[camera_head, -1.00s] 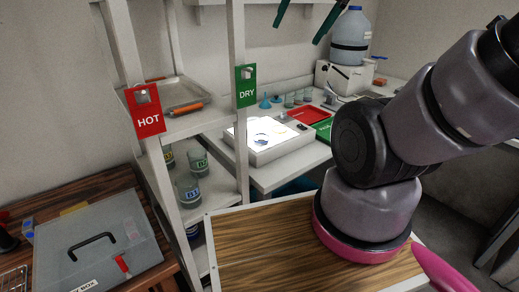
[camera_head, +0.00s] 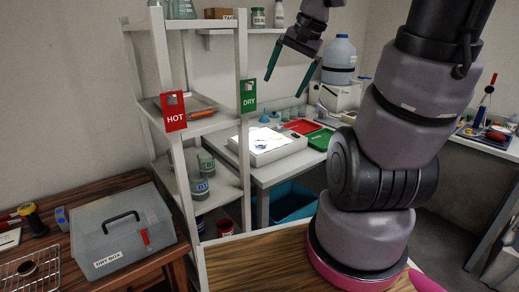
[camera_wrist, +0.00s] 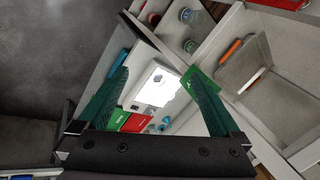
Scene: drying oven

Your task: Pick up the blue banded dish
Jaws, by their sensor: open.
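A small dish with blue on it (camera_head: 260,143) lies on the glowing top of a white light box (camera_head: 284,153), on the bench behind the shelf rack. The glare blurs its outline, so I cannot make out its band clearly. In the wrist view the light box (camera_wrist: 143,112) shows between the fingers, with a faint mark (camera_wrist: 157,78) on its bright top that may be the dish. My gripper (camera_head: 284,87) is open and empty, high above the bench. It also shows in the wrist view (camera_wrist: 158,72), its green fingers spread and apart from everything.
The white shelf rack (camera_head: 243,205) with HOT (camera_head: 174,118) and DRY (camera_head: 248,100) tags stands left of the light box. Red (camera_head: 299,127) and green (camera_head: 321,139) trays lie to its right. A grey dry box (camera_head: 122,230) stands at left. A blue bin (camera_head: 291,203) sits below the bench.

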